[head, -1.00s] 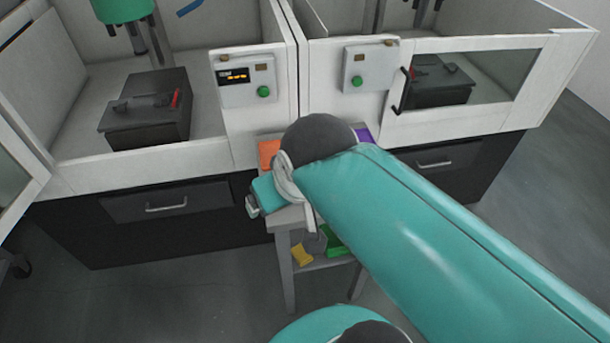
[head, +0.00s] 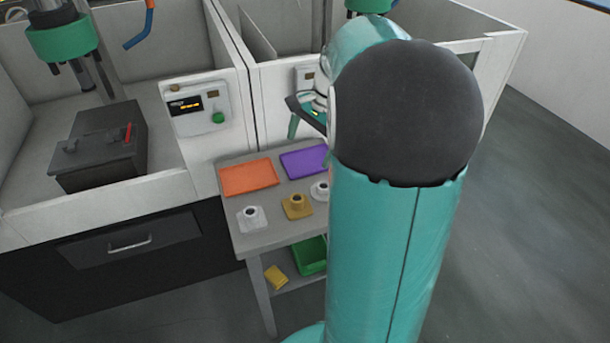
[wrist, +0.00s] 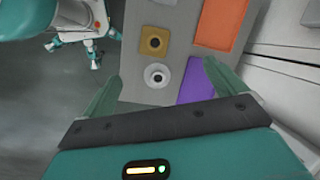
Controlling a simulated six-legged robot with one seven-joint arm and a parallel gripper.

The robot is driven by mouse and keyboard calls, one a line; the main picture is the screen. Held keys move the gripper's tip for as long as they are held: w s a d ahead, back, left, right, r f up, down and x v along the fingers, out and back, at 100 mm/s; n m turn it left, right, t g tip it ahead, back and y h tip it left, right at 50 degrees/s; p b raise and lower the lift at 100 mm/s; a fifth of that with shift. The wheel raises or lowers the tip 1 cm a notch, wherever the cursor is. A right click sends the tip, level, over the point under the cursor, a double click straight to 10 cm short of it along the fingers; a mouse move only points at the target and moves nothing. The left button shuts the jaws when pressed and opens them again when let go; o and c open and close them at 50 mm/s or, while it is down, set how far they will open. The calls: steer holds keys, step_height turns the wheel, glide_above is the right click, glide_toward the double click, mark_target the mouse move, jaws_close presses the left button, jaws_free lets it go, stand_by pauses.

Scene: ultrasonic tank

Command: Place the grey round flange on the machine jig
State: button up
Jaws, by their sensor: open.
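The grey round flange (wrist: 157,75) stands on the small grey table, flat side down. In the head view the flange (head: 320,190) is partly hidden by my arm. My gripper (wrist: 162,72) is open and empty, its two green fingers spread wide. In the wrist view the flange appears between the fingertips, below them on the table top. The gripper (head: 305,115) also shows in the head view, partly behind my arm. A dark block with a red-handled fixture (head: 100,145), seemingly the machine jig, sits inside the left enclosure.
On the table (head: 280,235) are a gold square flange (head: 297,205), a pale square flange (head: 252,218), an orange tray (head: 249,177) and a purple tray (head: 303,160). A green bin (head: 311,255) and yellow piece (head: 276,277) lie on the lower shelf. A control box (head: 200,107) is on the enclosure front.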

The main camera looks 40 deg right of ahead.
steer(key=d+f+m+y, duration=0.1)
steer(key=d+f+m, duration=0.45)
steer(key=d, duration=0.45)
glide_above(322, 187)
steer(key=d, duration=0.2)
steer(key=shift+y, duration=0.3)
steer(key=f, duration=0.8)
steer(key=shift+s+d, duration=0.15)
steer(key=shift+s, duration=0.15)
steer(key=x, duration=0.5)
steer(key=shift+s+f, duration=0.1)
steer(key=shift+f, duration=0.3)
steer(key=c, duration=1.3)
steer(key=shift+r, duration=0.15)
